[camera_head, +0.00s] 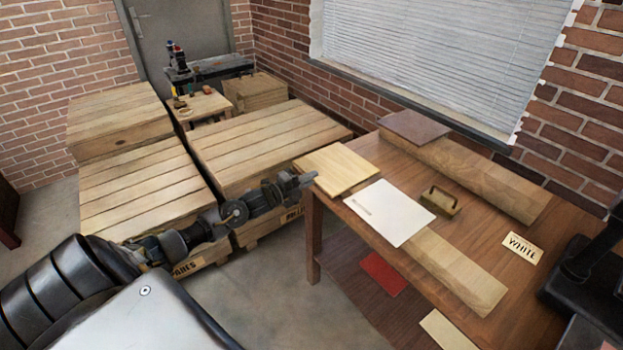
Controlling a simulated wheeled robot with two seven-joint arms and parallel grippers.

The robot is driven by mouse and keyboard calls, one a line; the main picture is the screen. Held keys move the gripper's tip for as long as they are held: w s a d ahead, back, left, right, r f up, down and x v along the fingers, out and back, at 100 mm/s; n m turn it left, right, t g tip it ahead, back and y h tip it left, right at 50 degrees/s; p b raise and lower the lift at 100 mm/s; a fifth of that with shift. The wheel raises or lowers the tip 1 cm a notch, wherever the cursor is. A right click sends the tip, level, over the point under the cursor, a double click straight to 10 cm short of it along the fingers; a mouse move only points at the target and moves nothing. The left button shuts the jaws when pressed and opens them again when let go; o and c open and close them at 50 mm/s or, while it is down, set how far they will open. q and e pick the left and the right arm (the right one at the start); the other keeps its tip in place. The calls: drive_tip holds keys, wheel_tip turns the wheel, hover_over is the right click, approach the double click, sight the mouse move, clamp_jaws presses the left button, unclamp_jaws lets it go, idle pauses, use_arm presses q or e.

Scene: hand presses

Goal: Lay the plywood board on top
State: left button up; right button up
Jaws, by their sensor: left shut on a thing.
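The pale plywood board (337,168) is at the left end of the wooden table, roughly level, beside a white sheet (390,211). My left gripper (306,179) reaches in from the left and is shut on the board's left edge. Whether the board rests on something or hangs just above the table is hard to tell. The white sheet lies over the front timber block (453,270). My right gripper is out of view.
A back timber block (480,180) carries a dark brown board (413,126). A brass-coloured handled block (440,201) stands between the timbers. A WHITE label (522,248) and a black press (590,268) are at right. Wooden crates (262,145) stand behind my left arm.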

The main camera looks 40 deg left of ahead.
use_arm(q)
clamp_jaws()
wheel_tip(320, 180, up, 3)
drive_tip(key=p, duration=0.2)
drive_tip(key=shift+r+p, duration=0.2)
drive_tip(key=shift+p, duration=0.2)
drive_tip(key=shift+f, duration=0.15)
drive_tip(key=shift+s+a+r+p, duration=0.15)
drive_tip(key=shift+s+r+p, duration=0.1)
drive_tip(key=shift+s+p, duration=0.15)
drive_tip(key=s+a+r+p, duration=0.1)
drive_tip(key=s+r+p, duration=0.1)
drive_tip(key=s+p, duration=0.2)
drive_tip(key=shift+r+p+v, duration=0.25)
drive_tip(key=shift+p+v, duration=0.05)
drive_tip(key=shift+v, duration=0.75)
drive_tip(key=shift+a, duration=0.1)
